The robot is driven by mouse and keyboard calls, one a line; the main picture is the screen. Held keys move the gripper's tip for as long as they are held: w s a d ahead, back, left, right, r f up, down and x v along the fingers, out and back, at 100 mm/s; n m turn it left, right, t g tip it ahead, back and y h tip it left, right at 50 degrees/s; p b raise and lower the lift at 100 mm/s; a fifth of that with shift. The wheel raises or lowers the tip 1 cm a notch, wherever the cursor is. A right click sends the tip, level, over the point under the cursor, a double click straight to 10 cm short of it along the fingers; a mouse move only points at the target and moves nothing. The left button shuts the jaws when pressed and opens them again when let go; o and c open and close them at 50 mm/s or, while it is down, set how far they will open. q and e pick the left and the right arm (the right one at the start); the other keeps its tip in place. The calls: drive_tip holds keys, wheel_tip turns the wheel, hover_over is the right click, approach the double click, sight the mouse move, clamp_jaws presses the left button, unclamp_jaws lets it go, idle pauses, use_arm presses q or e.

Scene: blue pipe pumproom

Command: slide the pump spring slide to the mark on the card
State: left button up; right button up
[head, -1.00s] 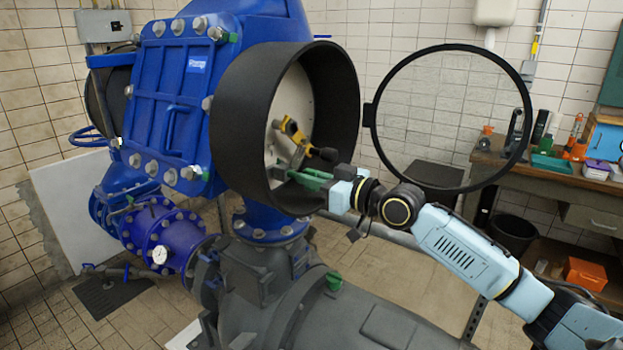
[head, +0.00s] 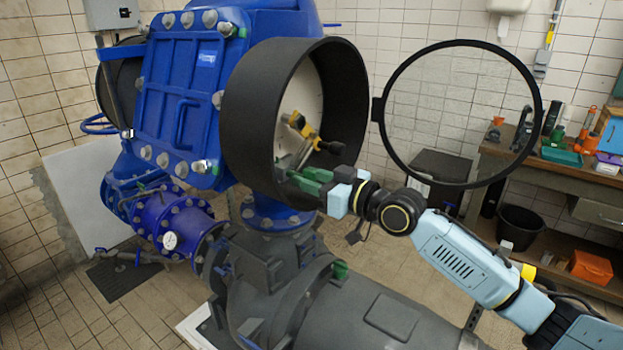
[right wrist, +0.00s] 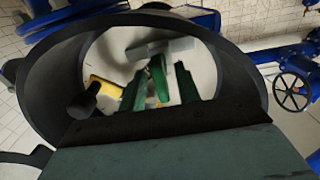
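A round black housing (head: 248,120) stands open, with a pale card or back plate (head: 309,97) inside. The right wrist view shows a grey metal bar (right wrist: 160,47) with a bright green piece (right wrist: 159,76) below it, possibly the spring slide; I cannot tell for sure. My right gripper (head: 311,180) reaches into the housing's lower front. Its dark green fingers (right wrist: 160,88) stand apart on either side of the green piece, with pale gaps showing. No mark can be made out. My left gripper is not in view.
A yellow part (head: 298,123) with a black knob (head: 332,147) sits inside the housing, close to my fingers. The hinged round glass door (head: 541,104) hangs open at the right. A grey pipe (head: 360,320) lies below, and a cluttered workbench (head: 560,172) stands at the right.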

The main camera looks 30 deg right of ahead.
drive_tip(key=b+v, duration=0.2)
drive_tip(key=v, duration=1.1)
drive_tip(key=shift+s+b, duration=0.15)
drive_tip(key=shift+b, duration=0.25)
drive_tip(key=shift+d, duration=0.1)
